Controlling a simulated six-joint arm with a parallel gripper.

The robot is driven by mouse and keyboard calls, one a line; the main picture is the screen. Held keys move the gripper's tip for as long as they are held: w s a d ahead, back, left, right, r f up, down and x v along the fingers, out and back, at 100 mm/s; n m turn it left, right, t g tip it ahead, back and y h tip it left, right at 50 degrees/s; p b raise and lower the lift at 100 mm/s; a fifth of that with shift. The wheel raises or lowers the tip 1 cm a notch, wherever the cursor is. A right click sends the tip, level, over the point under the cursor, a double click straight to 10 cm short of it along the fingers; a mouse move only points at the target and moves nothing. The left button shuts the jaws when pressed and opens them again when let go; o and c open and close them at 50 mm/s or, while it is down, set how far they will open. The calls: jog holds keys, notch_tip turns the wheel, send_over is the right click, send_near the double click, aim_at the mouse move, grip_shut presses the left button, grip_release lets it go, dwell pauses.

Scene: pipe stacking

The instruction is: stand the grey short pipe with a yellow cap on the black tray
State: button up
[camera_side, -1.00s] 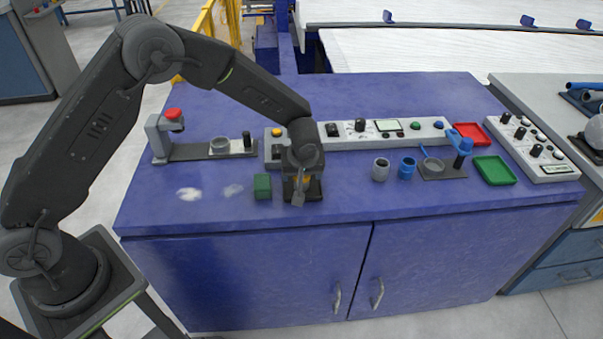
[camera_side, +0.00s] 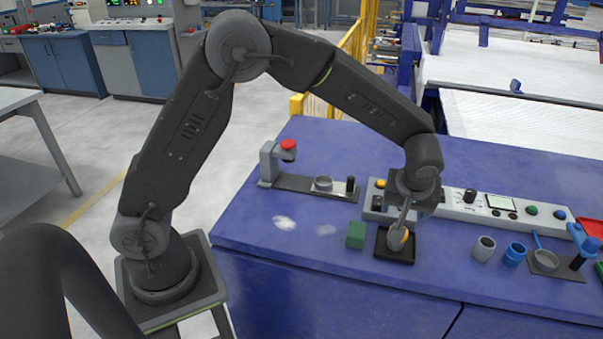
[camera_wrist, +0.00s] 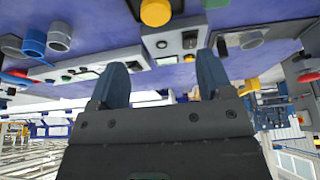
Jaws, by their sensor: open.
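The black tray (camera_side: 381,252) lies on the blue bench near its front edge. The grey short pipe with a yellow cap (camera_side: 404,236) is on the tray, partly hidden by my gripper (camera_side: 403,222). I cannot tell from the side view whether the pipe is fully upright. In the wrist view the yellow cap (camera_wrist: 155,12) shows at the top edge, beyond my open fingers (camera_wrist: 162,64), with nothing between them.
A green block (camera_side: 356,235) sits just left of the tray. A grey pipe (camera_side: 483,249) and a blue pipe (camera_side: 514,254) stand to the right. A control panel (camera_side: 460,208) runs behind. The bench's left part is mostly clear.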

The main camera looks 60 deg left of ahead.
jog(key=s+a+r+m, duration=0.2)
jog(key=s+a+r, duration=0.2)
jog(key=s+r, duration=0.4)
jog(key=s+a+r+m+t+h, duration=0.1)
jog(key=s+r+m, duration=0.2)
jog(key=s, duration=0.6)
jog(key=s+a+r+m+t+h, duration=0.1)
jog(key=s+a+r+m+h, duration=0.1)
jog(key=s, duration=0.7)
jog(key=shift+s+r+m, duration=0.4)
jog(key=shift+r+m, duration=0.3)
jog(key=shift+m, duration=0.2)
